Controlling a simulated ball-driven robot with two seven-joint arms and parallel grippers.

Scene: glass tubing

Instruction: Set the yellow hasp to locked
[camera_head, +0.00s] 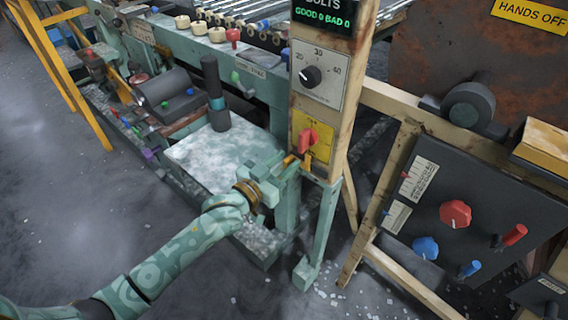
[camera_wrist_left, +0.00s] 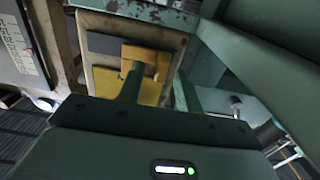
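The yellow hasp (camera_wrist_left: 150,58) shows in the left wrist view, on a dark plate with a yellow plate behind it. In the head view it appears as a small orange-yellow piece (camera_head: 290,159) at the side of the post, below the red switch (camera_head: 307,139). My left gripper (camera_head: 279,168) is right at it and partly covers it. In the left wrist view my two fingers (camera_wrist_left: 158,80) stand apart, the left one overlapping the lower part of the hasp. I cannot tell whether they touch. My right gripper is out of view.
The cream post (camera_head: 342,100) carries a dial (camera_head: 312,77) above the switch. A dark panel (camera_head: 480,200) with red and blue knobs stands at the right. A pale worktable (camera_head: 205,155) and conveyor (camera_head: 240,30) lie behind.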

